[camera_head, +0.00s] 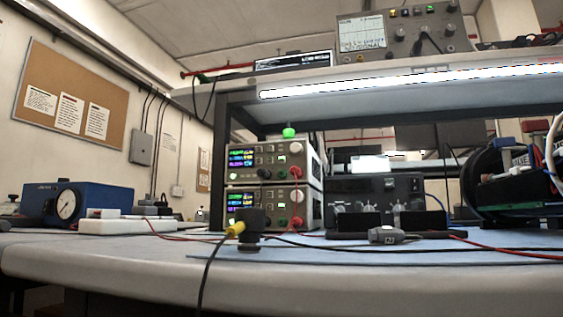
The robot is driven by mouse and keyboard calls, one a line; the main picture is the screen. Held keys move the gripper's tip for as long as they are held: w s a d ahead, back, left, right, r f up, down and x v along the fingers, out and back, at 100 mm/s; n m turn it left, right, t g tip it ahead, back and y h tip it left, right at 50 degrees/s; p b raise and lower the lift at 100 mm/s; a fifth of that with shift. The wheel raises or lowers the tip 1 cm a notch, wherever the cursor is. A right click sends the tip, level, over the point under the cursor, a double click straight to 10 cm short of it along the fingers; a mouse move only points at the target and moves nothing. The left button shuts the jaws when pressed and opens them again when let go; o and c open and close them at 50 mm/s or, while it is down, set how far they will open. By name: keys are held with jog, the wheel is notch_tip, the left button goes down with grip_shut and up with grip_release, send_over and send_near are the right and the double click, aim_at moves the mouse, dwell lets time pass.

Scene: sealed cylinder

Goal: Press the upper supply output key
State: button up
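The upper supply (247,176) is a grey bench unit with a colored display, small keys and knobs. It stands on top of the similar lower supply (247,223), under the shelf, a little left of the middle. On the upper supply, a small green-lit key (282,158) shows right of the display. It may be the output key, but its label is too small to read. A red plug is in the upper supply's lower right front. My gripper is not in view.
A black post (250,226) with a yellow plug and cable stands on the bench in front of the supplies. A blue gauge box (92,201) stands at left. A grey clip-like part (385,235) and cables lie on the blue mat (340,253).

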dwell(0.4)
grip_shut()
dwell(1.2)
